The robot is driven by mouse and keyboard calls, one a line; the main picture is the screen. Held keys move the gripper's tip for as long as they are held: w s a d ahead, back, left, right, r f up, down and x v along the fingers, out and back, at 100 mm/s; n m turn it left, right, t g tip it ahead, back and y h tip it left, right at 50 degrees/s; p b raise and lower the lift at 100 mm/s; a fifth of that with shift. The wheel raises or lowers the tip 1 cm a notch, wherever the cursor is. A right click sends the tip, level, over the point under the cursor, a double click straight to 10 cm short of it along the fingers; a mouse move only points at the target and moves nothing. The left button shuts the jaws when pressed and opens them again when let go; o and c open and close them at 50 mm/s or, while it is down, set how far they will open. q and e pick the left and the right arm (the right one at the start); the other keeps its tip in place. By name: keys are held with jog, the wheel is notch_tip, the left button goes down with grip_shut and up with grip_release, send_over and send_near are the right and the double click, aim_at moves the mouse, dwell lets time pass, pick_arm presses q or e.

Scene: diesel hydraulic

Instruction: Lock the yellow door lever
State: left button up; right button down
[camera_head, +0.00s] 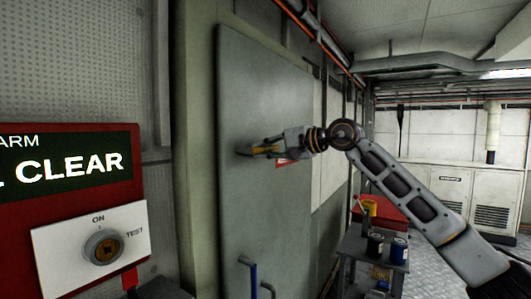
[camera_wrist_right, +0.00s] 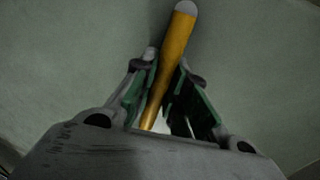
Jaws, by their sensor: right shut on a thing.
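The yellow door lever (camera_wrist_right: 176,38) sticks out between the fingers of my right gripper (camera_wrist_right: 165,88) in the right wrist view and has a pale rounded tip. My right gripper is shut on it. In the head view the lever (camera_head: 262,150) lies roughly level at mid height on the grey-green door (camera_head: 245,80), with my right gripper (camera_head: 272,146) at it. The lever's pivot is hidden. The door stands flat in its frame as far as I can tell. My left gripper is not in view.
A blue handle (camera_head: 252,280) is low on the door. A small table (camera_head: 360,246) with cans stands at right. A pale cabinet (camera_head: 450,175) is farther back.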

dwell(0.3)
jog(key=c, duration=1.4)
grip_release()
jog(key=shift+v, duration=6)
